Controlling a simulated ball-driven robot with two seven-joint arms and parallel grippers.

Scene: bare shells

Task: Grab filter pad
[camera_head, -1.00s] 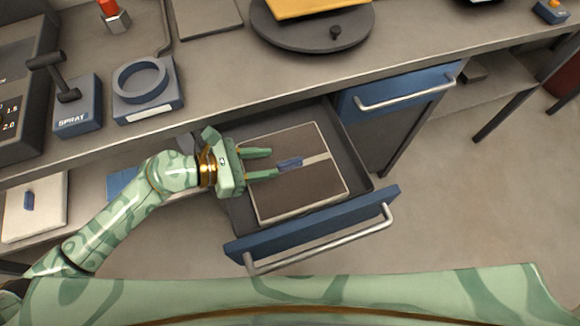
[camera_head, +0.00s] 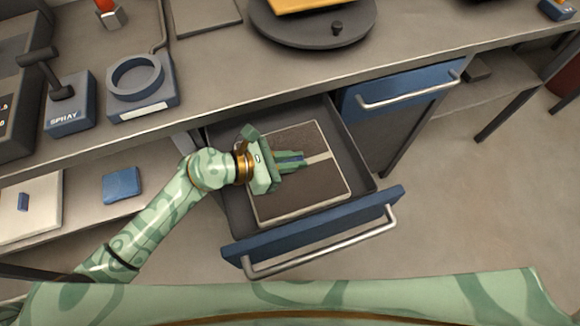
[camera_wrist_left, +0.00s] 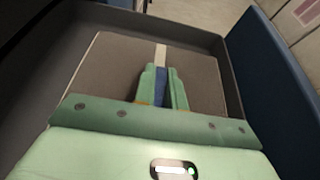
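The filter pad (camera_head: 314,184) is a flat dark brown square with a pale rim, a pale strip and a small blue tab. It lies in the open drawer (camera_head: 315,230). My left gripper (camera_head: 300,160) reaches over the pad, its two fingers close together on either side of the tab. In the left wrist view the blue tab (camera_wrist_left: 161,88) fills the gap between the fingers (camera_wrist_left: 162,85), and the brown pad (camera_wrist_left: 108,80) spreads out beneath. The fingers hide part of the tab. My right gripper is not in view.
A shut blue drawer (camera_head: 405,90) is to the right. A pale pad (camera_head: 40,205) and a blue block (camera_head: 121,185) sit at left.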

